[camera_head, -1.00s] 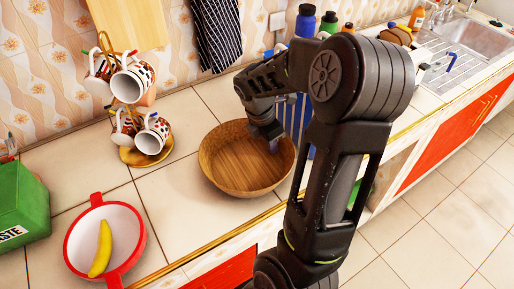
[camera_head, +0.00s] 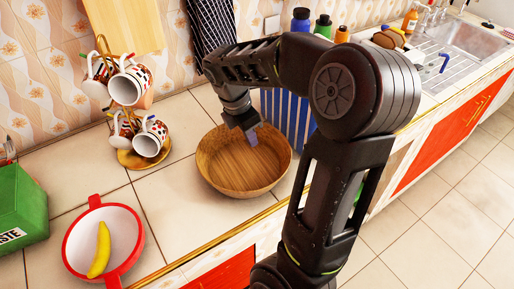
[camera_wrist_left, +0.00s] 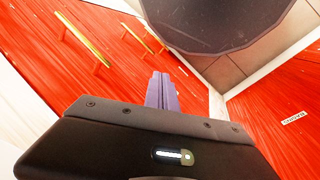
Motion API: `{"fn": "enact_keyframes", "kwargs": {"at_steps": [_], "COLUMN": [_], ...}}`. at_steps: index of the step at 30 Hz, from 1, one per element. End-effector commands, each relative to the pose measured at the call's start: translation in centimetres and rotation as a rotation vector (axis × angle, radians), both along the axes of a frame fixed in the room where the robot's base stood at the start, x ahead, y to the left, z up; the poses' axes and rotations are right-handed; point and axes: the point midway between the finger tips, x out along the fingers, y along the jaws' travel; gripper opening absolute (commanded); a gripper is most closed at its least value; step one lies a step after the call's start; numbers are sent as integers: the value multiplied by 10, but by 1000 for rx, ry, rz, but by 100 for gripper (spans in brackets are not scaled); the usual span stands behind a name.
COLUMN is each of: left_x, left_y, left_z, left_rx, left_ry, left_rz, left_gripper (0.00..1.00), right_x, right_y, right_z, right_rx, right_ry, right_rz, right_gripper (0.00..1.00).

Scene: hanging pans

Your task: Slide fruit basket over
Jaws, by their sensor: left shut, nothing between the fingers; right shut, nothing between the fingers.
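A round brown wooden bowl (camera_head: 225,172), the likely fruit basket, stands on the tiled counter in the head view and looks empty. My right gripper (camera_head: 252,138) is shut and empty, pointing down at the bowl's right rear part. Its tip overlaps the inside of the bowl; I cannot tell whether it touches the wall. A red-rimmed white pan (camera_head: 125,226) with a yellow banana (camera_head: 101,247) in it sits to the left. My left gripper (camera_wrist_left: 162,92) shows in the left wrist view, shut and empty, facing red cabinet fronts.
A cup rack with patterned mugs (camera_head: 149,138) stands behind and left of the bowl. A blue-striped box (camera_head: 288,118) stands close on its right, with bottles (camera_head: 300,20) behind. A green box (camera_head: 20,205) is far left. Tiles between pan and bowl are clear.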

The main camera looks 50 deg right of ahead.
Motion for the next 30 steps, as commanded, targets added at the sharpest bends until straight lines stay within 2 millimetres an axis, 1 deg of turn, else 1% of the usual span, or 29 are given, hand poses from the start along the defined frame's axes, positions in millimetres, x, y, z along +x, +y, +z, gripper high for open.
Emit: {"fn": "enact_keyframes", "kwargs": {"at_steps": [1,3,6,9,30], "left_x": [0,0,0,0,0], "left_y": [0,0,0,0,0], "left_z": [-1,-2,-2,-2,-2], "left_rx": [0,0,0,0,0], "left_ry": [0,-1,-1,-1,-1], "left_rz": [0,0,0,0,0], "left_gripper": [0,0,0,0,0], "right_x": [1,2,2,2,2], "right_y": [2,4,7,8,7], "right_z": [9,19,28,32,31], "right_rx": [0,-1,0,0,0], "right_ry": [-4,-3,0,0,1], "right_rz": [2,2,2,2,1], "right_gripper": [0,0,0,0,0]}}
